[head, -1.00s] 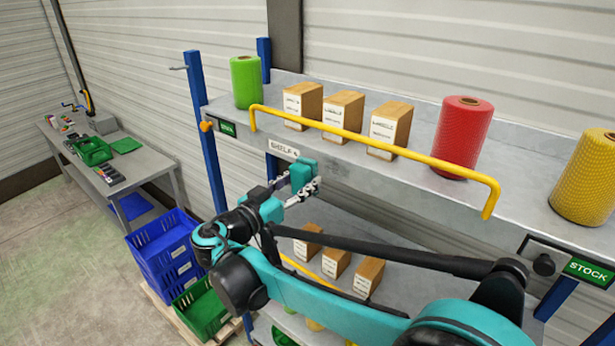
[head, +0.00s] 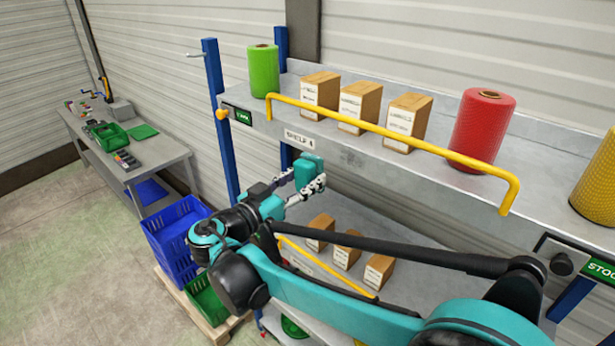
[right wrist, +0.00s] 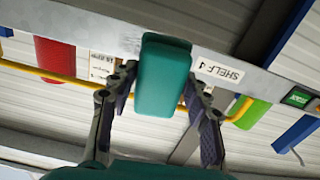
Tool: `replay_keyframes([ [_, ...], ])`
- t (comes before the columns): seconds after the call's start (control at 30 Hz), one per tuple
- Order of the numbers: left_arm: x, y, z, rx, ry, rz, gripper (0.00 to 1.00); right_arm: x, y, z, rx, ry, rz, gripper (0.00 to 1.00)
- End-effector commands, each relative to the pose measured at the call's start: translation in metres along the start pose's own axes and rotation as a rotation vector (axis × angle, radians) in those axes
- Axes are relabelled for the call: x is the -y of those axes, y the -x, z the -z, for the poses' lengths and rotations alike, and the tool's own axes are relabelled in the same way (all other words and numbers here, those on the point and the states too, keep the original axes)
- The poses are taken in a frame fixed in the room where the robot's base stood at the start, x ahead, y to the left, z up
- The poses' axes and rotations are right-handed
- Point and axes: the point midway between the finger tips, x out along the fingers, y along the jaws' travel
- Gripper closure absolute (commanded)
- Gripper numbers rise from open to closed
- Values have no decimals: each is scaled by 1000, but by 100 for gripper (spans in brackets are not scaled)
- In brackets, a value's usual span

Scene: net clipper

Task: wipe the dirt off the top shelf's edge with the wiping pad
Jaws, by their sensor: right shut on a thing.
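The wiping pad is a teal block (head: 308,172), seen close up in the right wrist view (right wrist: 162,75). My right gripper (head: 305,187) is shut on it, with a dark finger on each side of the pad in the wrist view. The top shelf's grey front edge (head: 430,182) runs across the head view. The pad is just below and in front of this edge, near the "SHELF 4" label (head: 300,138); I cannot tell if it touches. A faint darker patch (head: 352,158) on the edge may be the dirt. My left gripper is not in view.
A yellow rail (head: 390,134) runs along the shelf front. Behind it stand a green roll (head: 263,72), several boxes (head: 360,104) and a red roll (head: 480,130). A lower shelf holds more boxes (head: 347,255). Blue crates (head: 175,238) and a workbench (head: 165,156) are at left.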

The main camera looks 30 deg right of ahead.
Motion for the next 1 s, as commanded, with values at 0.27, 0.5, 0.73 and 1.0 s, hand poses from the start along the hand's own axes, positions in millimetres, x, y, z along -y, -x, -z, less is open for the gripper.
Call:
replay_keyframes([
  [0.27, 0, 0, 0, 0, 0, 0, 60, 0, 0, 0, 0, 0, 0, 76],
  [0.5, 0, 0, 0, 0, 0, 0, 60, 0, -8, 0, 0, 0, -2, 76],
  [0.73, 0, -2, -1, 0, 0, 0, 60, 0, -32, 0, 0, 0, -2, 76],
  [1.0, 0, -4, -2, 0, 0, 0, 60, 0, -59, -1, -1, 0, -1, 76],
])
